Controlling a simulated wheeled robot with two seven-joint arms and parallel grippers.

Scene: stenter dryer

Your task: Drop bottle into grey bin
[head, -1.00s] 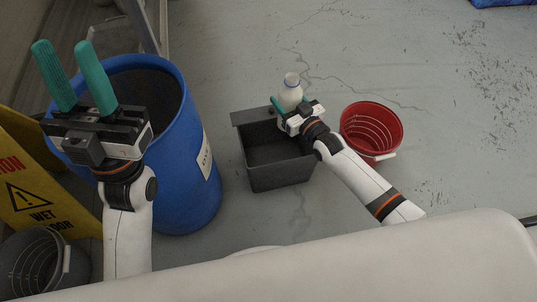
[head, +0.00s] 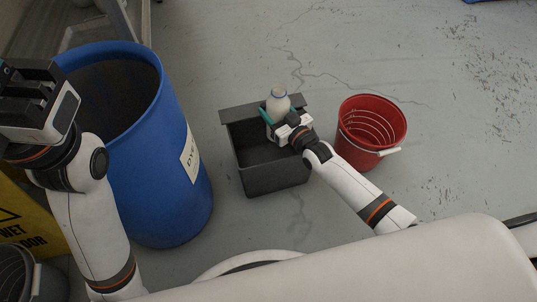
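The grey bin (head: 272,180) is an open rectangular box on the floor. The bottle and gripper appear over its back right part, near the rim; their exact height above it is hard to tell. The visible inside of the bin looks empty. My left gripper (head: 8,85) is at the left edge, with its fingers mostly out of frame.
A blue drum (head: 160,205) stands left of the grey bin. A red bucket (head: 368,150) with a white handle stands close on the right. A yellow wet-floor sign (head: 30,222) and a dark bucket (head: 18,275) are at the lower left. The floor behind is clear.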

